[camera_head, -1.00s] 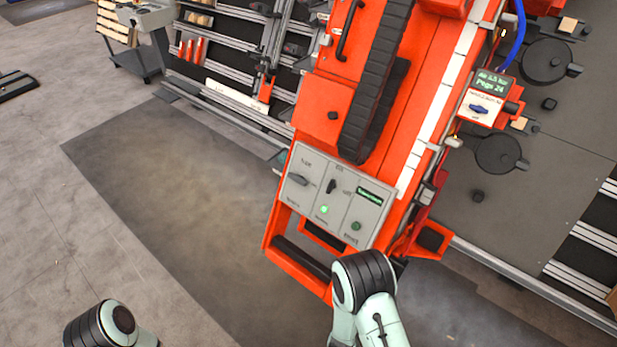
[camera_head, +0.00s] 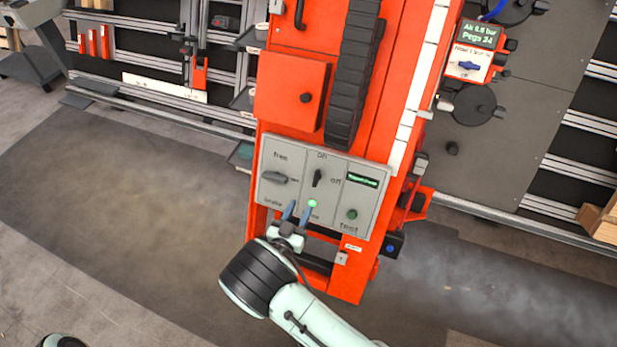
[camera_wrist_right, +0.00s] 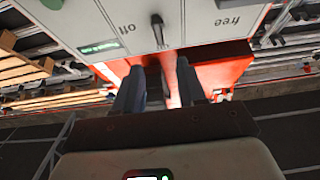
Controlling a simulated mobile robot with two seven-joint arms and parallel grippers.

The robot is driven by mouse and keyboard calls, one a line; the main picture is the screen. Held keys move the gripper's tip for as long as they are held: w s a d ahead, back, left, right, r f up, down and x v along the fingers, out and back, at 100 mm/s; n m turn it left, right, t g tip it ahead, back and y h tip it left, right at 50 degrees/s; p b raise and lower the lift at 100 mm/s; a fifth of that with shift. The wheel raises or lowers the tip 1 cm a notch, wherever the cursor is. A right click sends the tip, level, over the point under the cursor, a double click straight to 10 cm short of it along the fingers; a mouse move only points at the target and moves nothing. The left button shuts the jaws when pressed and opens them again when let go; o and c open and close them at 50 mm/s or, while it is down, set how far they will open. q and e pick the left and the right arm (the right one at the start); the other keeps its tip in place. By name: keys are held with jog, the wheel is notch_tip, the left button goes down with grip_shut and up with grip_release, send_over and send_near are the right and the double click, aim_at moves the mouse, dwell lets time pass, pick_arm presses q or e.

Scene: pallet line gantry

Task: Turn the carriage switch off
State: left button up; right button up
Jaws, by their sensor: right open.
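The grey control panel (camera_head: 267,200) sits on the front of the orange carriage. In its middle section is a black on/off switch (camera_head: 318,178), standing near upright toward ON, with "off" to its right. The switch also shows at the top of the right wrist view (camera_wrist_right: 157,30). My right gripper (camera_head: 299,210) is open and empty, just below the switch at the panel's lower edge. In the wrist view its fingers (camera_wrist_right: 160,75) point toward the switch, apart from it. My left gripper is out of view.
Left of the switch is a grey free/brake knob (camera_head: 274,178); right of it are a small display (camera_head: 362,180) and a green test button (camera_head: 352,214). An orange frame hangs below the panel. A blue-knobbed box (camera_head: 468,64) stands at right. The floor at left is clear.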

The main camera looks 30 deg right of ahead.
aim_at(316, 177)
jog(key=x, duration=1.2)
grip_shut()
